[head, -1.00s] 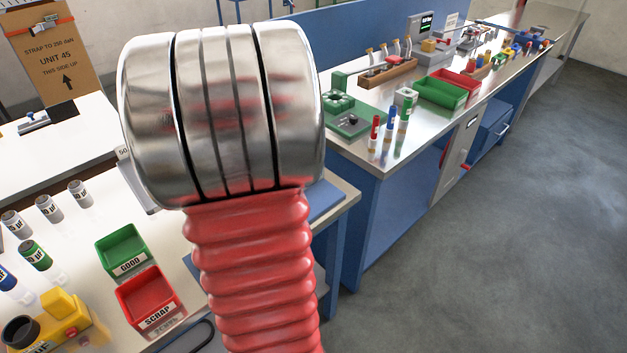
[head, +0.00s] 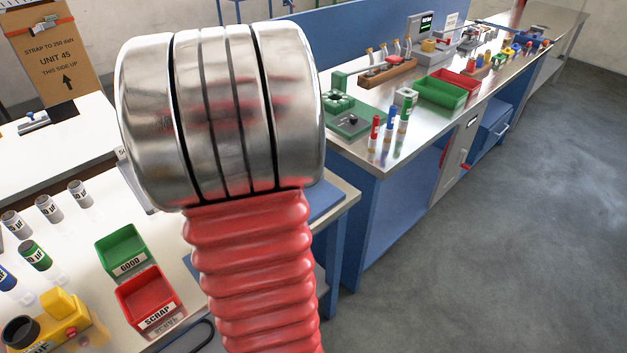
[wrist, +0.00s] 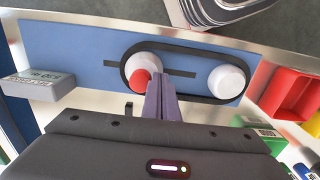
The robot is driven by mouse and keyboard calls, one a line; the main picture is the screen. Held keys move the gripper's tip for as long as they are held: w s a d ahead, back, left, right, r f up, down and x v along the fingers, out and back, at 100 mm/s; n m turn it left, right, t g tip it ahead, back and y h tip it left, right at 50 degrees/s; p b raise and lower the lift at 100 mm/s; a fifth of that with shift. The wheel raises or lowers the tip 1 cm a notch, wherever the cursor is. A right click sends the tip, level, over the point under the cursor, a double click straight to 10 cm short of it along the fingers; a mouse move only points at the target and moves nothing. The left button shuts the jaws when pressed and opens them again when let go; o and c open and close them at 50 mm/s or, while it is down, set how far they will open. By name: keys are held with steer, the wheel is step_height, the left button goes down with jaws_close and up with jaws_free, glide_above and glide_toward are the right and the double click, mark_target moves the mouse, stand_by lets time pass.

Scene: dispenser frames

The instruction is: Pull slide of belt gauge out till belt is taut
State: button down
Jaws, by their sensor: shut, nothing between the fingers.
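The belt gauge is a blue plate (wrist: 80,58) in the wrist view, with a dark slot (wrist: 182,70) along it. A black belt (wrist: 190,46) loops around two white pulleys. The left pulley (wrist: 138,62) carries a red knob (wrist: 136,79) beside the slot; the right pulley (wrist: 226,80) is plain. My gripper (wrist: 158,76) is shut and empty, its fingertips just right of the red knob. I cannot tell whether they touch it. The fingers hide part of the lower belt run, so I cannot judge its tension. In the head view my arm hides most of the gauge.
A grey readout box (wrist: 38,86) is at the plate's left end. A red bin (wrist: 290,94) is to the right. In the head view, green GOOD (head: 122,250) and red SCRAP (head: 148,298) bins stand left of my arm. Open floor (head: 480,240) lies to the right.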

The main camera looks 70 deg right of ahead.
step_height(320, 180, up, 7)
stand_by(1.2)
stand_by(0.7)
steer(key=w+a+r+n+t, duration=0.2)
steer(key=a, duration=1)
steer(key=w+a+r+n+t, duration=0.1)
steer(key=w+a+r+n, duration=0.1)
steer(key=a, duration=1)
steer(key=w+a+r+n+t, duration=0.1)
steer(key=a+r+n+t, duration=0.1)
steer(key=a, duration=1)
steer(key=shift+w+r+t, duration=0.3)
steer(key=shift+w+r, duration=0.1)
steer(key=shift+r, duration=0.15)
steer(key=shift+d, duration=0.1)
